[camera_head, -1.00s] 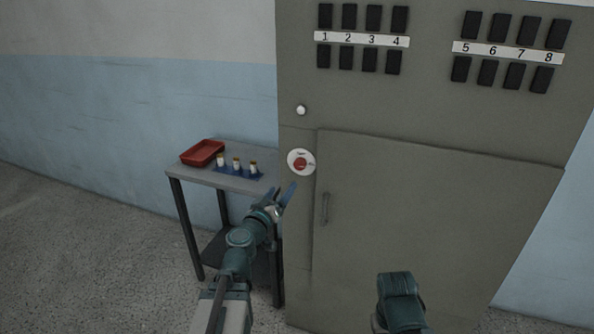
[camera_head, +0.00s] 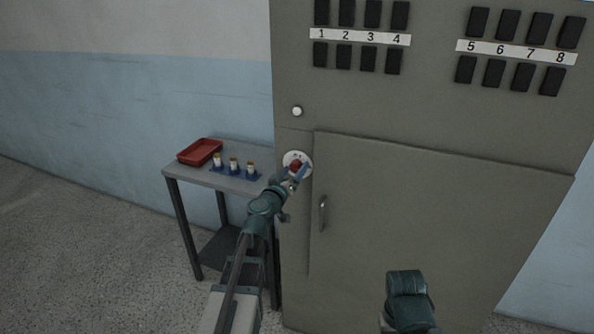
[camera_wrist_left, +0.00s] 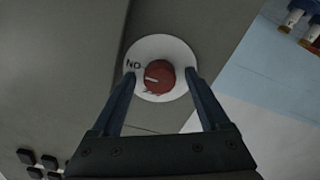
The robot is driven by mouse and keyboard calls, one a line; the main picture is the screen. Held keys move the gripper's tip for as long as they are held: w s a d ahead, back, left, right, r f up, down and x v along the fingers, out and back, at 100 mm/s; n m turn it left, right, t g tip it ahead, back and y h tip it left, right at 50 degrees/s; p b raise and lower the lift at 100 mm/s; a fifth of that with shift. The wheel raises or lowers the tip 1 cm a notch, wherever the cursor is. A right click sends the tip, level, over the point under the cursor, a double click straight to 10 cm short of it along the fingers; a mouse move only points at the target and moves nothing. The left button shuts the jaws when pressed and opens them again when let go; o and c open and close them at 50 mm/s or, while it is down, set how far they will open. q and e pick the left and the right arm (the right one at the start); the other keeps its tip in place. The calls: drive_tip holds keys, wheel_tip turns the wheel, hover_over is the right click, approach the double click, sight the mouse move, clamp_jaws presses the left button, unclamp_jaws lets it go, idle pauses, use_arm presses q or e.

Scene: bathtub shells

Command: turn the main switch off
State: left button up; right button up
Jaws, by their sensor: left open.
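The main switch is a red round knob (camera_wrist_left: 160,77) on a white disc (camera_wrist_left: 158,48) on the grey cabinet front. In the left wrist view a pale mark on the knob points left, near lettering that reads "NO" in that picture. My left gripper (camera_wrist_left: 160,75) is open, with one blue finger on each side of the knob. I cannot tell whether the fingers touch it. In the head view my left gripper (camera_head: 294,176) covers part of the knob and disc. My right gripper's fingers do not show; only a teal part of my right arm does.
The cabinet (camera_head: 440,220) has a door handle (camera_head: 322,213) right of the switch, a white round button (camera_head: 297,111) above it and numbered rows of black switches. A side table (camera_head: 205,177) at left holds a red tray (camera_head: 199,152) and several small fuse-like cylinders (camera_head: 233,166).

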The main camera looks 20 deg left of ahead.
use_arm(q)
clamp_jaws()
idle(0.4)
drive_tip(key=shift+n, duration=0.3)
drive_tip(key=n, duration=0.3)
drive_tip(key=shift+n, duration=0.4)
drive_tip(key=n, duration=0.4)
drive_tip(key=shift+n, duration=0.3)
drive_tip(key=n, duration=0.4)
drive_tip(key=shift+r, duration=0.1)
drive_tip(key=shift+n, duration=2.4)
